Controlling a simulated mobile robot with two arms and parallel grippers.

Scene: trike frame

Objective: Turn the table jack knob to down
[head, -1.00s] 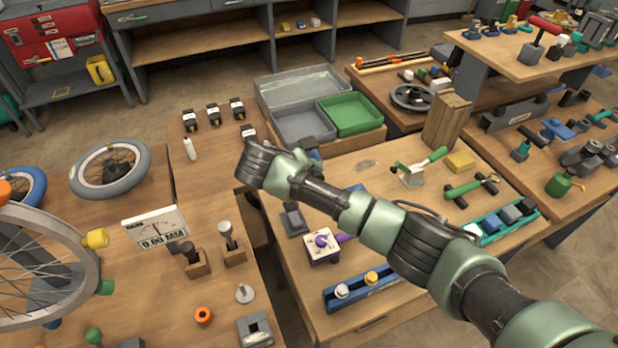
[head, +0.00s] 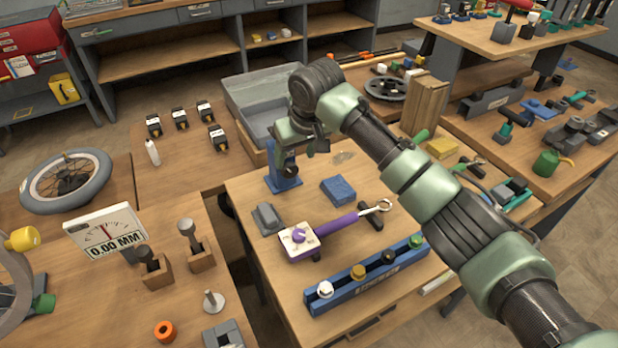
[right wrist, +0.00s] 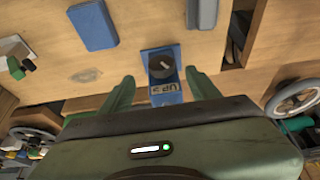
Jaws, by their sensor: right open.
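The table jack (head: 284,181) is a small blue stand with a dark round knob. It stands upright near the back left edge of the middle table, partly hidden by my right gripper (head: 303,143). The right wrist view shows the jack's black knob (right wrist: 162,68) with a lighter pointer mark, and a blue plate with "UP" lettering (right wrist: 165,91) beside it. My right gripper (right wrist: 161,78) is open, its green fingers on either side of the jack in this view. Nothing is held, and I cannot tell whether a finger touches the knob. My left gripper is not in view.
A blue rail (head: 366,280) lies nearer. A grey bin (head: 262,100) stands behind.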

